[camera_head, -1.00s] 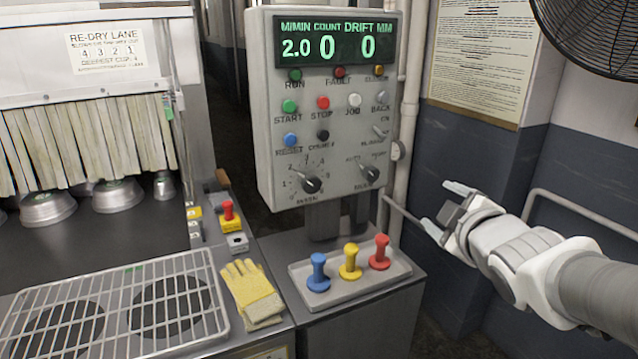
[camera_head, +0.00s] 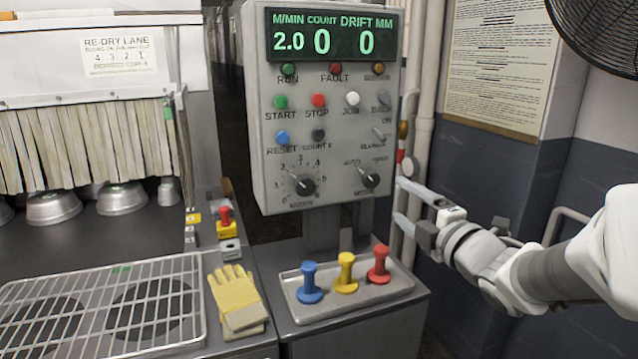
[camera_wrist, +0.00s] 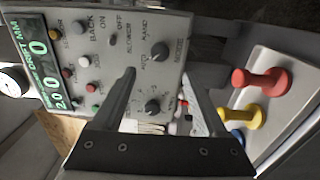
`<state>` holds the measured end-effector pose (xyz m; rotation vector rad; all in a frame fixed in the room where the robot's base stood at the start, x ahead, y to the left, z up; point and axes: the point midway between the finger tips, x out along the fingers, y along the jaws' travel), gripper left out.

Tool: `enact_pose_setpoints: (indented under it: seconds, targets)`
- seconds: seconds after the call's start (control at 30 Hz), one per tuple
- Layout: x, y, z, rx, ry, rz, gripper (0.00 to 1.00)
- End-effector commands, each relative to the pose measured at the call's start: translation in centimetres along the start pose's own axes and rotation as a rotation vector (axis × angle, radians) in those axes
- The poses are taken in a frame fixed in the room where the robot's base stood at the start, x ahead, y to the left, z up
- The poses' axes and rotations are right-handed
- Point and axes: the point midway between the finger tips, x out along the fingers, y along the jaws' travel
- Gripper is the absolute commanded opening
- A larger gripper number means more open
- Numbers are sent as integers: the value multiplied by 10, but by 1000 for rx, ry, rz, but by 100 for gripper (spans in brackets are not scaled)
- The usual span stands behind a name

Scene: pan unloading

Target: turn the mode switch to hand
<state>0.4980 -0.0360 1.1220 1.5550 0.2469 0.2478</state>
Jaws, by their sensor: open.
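The mode switch (camera_head: 369,180) is a black rotary knob at the lower right of the grey control panel (camera_head: 262,120). AUTO is printed at its upper left and HAND at its upper right; its pointer appears to lean up-left, toward AUTO. My gripper (camera_head: 404,204) is open and empty, to the right of the switch and slightly below it, apart from the panel. In the wrist view the panel appears turned sideways. There the mode switch (camera_wrist: 159,50) shows beyond the gap between my fingers (camera_wrist: 158,80).
A speed knob (camera_head: 300,185) sits left of the switch and a blower toggle (camera_head: 379,133) above it. A tray (camera_head: 350,302) with blue, yellow and red knobbed pegs stands below the panel. Pipes (camera_head: 422,120) run behind my gripper. Yellow gloves (camera_head: 237,298) lie left.

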Motion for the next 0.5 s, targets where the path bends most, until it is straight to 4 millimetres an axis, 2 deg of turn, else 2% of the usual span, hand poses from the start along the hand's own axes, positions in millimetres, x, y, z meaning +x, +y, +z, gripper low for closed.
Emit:
enact_pose_setpoints:
  seconds: [0.03, 0.3, 0.5]
  targets:
    - [12, -2, -1, -1, 3, -3, 75]
    - [67, -1, -1, -1, 2, -3, 75]
    - [96, 0, 0, 0, 0, -1, 75]
